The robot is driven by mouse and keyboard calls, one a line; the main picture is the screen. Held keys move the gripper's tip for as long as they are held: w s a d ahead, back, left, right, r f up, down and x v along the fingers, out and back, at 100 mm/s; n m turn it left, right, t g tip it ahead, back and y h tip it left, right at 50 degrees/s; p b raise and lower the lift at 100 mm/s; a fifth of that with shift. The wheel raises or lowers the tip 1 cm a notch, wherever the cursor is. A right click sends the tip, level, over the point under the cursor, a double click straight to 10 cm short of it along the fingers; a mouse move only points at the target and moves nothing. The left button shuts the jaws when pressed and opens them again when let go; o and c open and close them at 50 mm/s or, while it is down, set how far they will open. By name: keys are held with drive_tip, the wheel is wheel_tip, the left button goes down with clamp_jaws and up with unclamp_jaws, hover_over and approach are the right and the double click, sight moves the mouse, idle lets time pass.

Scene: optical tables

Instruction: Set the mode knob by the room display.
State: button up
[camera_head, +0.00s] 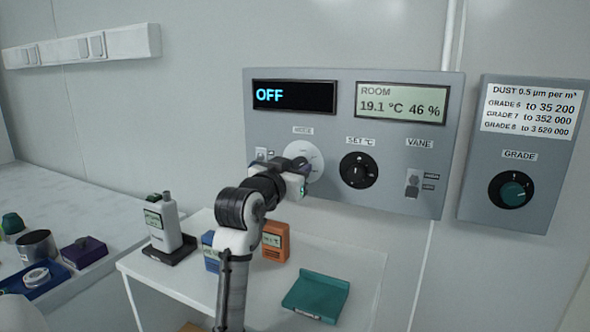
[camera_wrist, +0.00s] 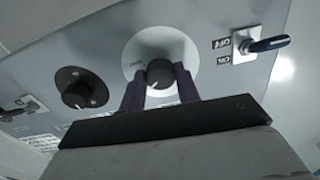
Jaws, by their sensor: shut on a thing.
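The mode knob is a black knob on a white round dial (camera_head: 304,152) under the MODE label on the grey wall panel (camera_head: 400,190). In the wrist view the knob (camera_wrist: 159,73) sits between the two dark fingers of my gripper (camera_wrist: 160,85), which is shut on it. In the head view my gripper (camera_head: 300,178) hides most of the knob. The mode display (camera_head: 294,96) reads OFF. The room display (camera_head: 401,103) reads 19.1 °C and 46 %. Which dial mark the knob points to cannot be read.
Right of the mode dial are the SET °C knob (camera_head: 359,170) and the VANE switch (camera_head: 412,184). An on/off lever switch (camera_wrist: 262,45) is close to my fingers. A dust panel with a GRADE knob (camera_head: 513,190) hangs at right. Below, a white table (camera_head: 370,268) holds instruments.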

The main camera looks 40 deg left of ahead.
drive_tip(key=shift+f+m+b, duration=0.1)
drive_tip(key=shift+m+b, duration=0.2)
drive_tip(key=shift+m, duration=0.1)
drive_tip(key=m+b, duration=0.2)
drive_tip(key=m, duration=0.2)
drive_tip(key=shift+m+b, duration=0.3)
drive_tip(key=m+b, duration=0.1)
drive_tip(key=m, duration=0.2)
drive_tip(key=shift+a, duration=0.1)
drive_tip(key=shift+m+b, duration=0.75)
drive_tip(key=shift+m, duration=0.95)
drive_tip(key=o, duration=1)
